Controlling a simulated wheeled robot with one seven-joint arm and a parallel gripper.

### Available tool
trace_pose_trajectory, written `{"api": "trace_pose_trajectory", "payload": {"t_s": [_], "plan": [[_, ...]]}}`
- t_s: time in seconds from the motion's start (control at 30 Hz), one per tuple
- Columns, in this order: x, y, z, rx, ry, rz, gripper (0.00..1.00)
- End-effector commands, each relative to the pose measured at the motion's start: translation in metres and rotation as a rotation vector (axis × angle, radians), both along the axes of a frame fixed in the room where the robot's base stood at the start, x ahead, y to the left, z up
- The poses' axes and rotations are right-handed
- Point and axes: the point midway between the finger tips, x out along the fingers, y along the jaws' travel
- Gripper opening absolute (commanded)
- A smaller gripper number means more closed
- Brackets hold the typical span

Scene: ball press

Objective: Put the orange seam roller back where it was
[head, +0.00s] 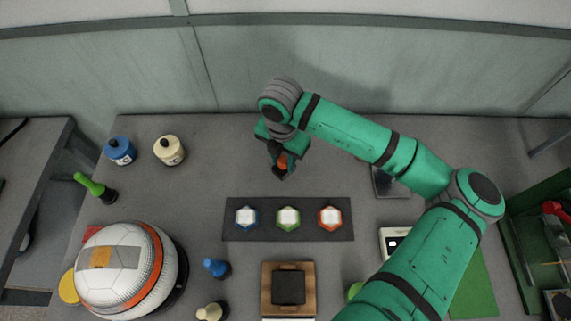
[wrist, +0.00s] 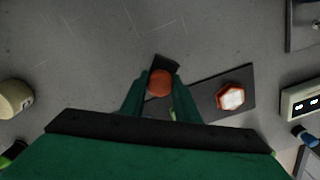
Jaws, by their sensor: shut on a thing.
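My gripper (head: 279,163) is above the table, behind the dark strip with three lit buttons. It is shut on the orange seam roller (head: 284,160), which shows as a small orange part between the dark fingers. In the wrist view, the roller's round orange end (wrist: 160,84) sits between the two green fingers, with a dark piece beyond it. The fingers hide much of the roller. I cannot tell from these frames how far it is above the table.
The button strip (head: 288,235) lies in front of my gripper. A blue bottle (head: 120,150) and a cream bottle (head: 168,150) stand at the back left. A large white ball (head: 115,265) is front left. Small blue (head: 215,267) and cream (head: 212,311) handled items stand near a wooden block (head: 270,300).

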Motion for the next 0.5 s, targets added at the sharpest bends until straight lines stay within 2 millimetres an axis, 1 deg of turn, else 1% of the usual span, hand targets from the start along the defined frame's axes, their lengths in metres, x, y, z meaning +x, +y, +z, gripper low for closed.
{"api": "trace_pose_trajectory", "payload": {"t_s": [0.17,0.33,0.4,0.5], "plan": [[0.006,-0.007,-0.011,0.001,0.001,-0.002,0.04],[0.005,-0.006,-0.036,0.001,0.003,-0.002,0.04],[0.005,-0.006,-0.04,0.0,0.001,-0.002,0.04],[0.006,-0.007,-0.04,-0.001,0.0,-0.001,0.04]]}}
